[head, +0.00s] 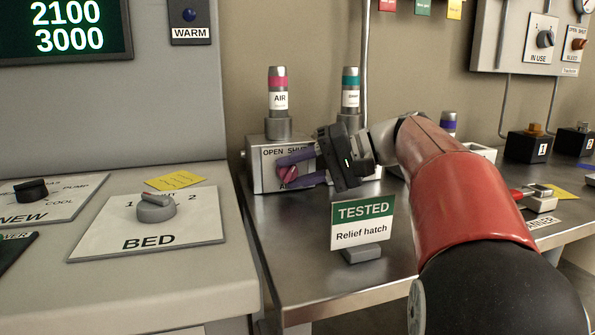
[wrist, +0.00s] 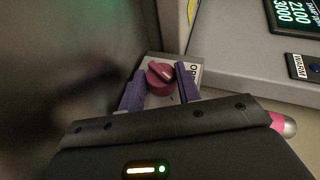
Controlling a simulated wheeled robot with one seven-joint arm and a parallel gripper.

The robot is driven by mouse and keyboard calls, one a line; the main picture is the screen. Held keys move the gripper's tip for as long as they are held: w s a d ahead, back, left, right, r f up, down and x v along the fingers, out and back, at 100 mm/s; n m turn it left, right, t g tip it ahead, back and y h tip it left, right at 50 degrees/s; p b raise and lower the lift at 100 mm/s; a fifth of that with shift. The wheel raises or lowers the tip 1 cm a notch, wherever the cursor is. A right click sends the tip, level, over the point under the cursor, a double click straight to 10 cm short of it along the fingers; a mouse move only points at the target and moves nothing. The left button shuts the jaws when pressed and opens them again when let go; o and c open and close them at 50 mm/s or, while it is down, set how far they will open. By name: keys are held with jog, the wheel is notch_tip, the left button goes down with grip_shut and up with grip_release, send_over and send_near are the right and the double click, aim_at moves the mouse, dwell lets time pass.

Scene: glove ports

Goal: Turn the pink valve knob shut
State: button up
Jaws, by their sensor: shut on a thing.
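The pink valve knob (head: 287,173) is on the front of a grey valve box (head: 257,180) marked OPEN and SHUT, under the AIR post with a pink band. It also shows in the wrist view (wrist: 160,76), with a raised ridge across its face. My gripper (head: 291,174) reaches in from the right, with its purple fingers on either side of the knob. In the wrist view, my gripper (wrist: 159,82) has one finger left and one right of the knob. It is shut on the knob. The fingers partly hide the box lettering, and I cannot tell which mark the knob points to.
A green and white "TESTED Relief hatch" sign (head: 362,222) stands on the steel bench just below my gripper. A second post with a teal band (head: 351,88) stands behind the gripper. The BED panel (head: 150,225) is on the left counter.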

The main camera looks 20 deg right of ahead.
jog(key=o, duration=1)
jog(key=shift+d, duration=0.1)
jog(key=v, duration=0.7)
jog(key=shift+s+d+r, duration=0.15)
jog(key=shift+d, duration=0.15)
